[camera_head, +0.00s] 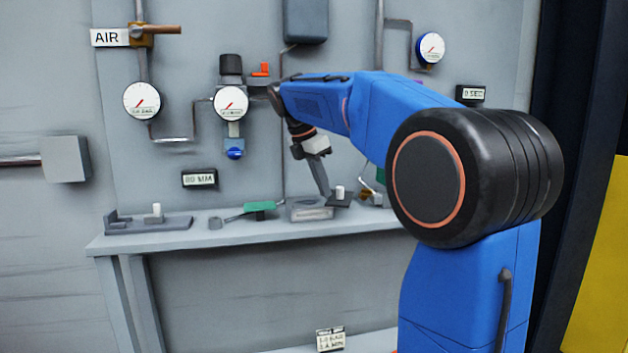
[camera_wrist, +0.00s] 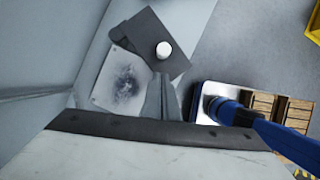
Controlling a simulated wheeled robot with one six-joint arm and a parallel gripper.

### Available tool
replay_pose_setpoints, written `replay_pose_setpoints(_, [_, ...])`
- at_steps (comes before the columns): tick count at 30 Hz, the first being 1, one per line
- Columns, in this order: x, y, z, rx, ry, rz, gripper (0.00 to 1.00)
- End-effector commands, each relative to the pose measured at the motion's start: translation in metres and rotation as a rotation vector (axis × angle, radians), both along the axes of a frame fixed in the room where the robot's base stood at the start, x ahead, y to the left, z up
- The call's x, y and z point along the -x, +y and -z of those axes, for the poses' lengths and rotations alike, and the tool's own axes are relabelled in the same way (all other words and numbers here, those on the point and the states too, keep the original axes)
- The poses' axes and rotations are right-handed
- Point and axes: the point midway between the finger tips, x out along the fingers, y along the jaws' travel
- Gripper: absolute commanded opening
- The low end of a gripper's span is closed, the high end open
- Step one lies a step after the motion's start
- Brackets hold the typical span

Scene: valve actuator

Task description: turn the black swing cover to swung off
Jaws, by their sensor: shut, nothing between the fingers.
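The black swing cover (camera_wrist: 148,32) is a dark flat plate with a white knob (camera_wrist: 163,49). In the wrist view it lies turned at an angle over one corner of a pale square block (camera_wrist: 100,96), and most of the block's top, with a dark smudged patch, shows bare. In the head view the cover (camera_head: 341,202) sticks out to the right of the low grey block (camera_head: 306,214) on the bench. My gripper (camera_wrist: 161,78) is shut and empty, its tips close beside the cover's edge, below the knob in the picture. I cannot tell if they touch it.
The bench (camera_head: 255,233) also bears a green-topped part (camera_head: 261,206) left of the block and a dark fixture (camera_head: 150,224) at the far left. Gauges and pipes cover the wall behind. Bare bench lies along the front edge.

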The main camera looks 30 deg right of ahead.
Motion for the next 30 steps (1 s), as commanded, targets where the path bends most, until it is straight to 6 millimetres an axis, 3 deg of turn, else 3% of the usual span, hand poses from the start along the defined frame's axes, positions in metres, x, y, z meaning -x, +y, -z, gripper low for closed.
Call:
replay_pose_setpoints(6, [-0.001, -0.017, 0.0, 0.0, 0.001, 0.0, 0.0])
replay_pose_setpoints(19, [0.0, -0.02, 0.0, -0.001, 0.0, 0.0, 0.0])
replay_pose_setpoints(30, [0.011, -0.044, 0.0, -0.001, 0.0, -0.094, 0.0])
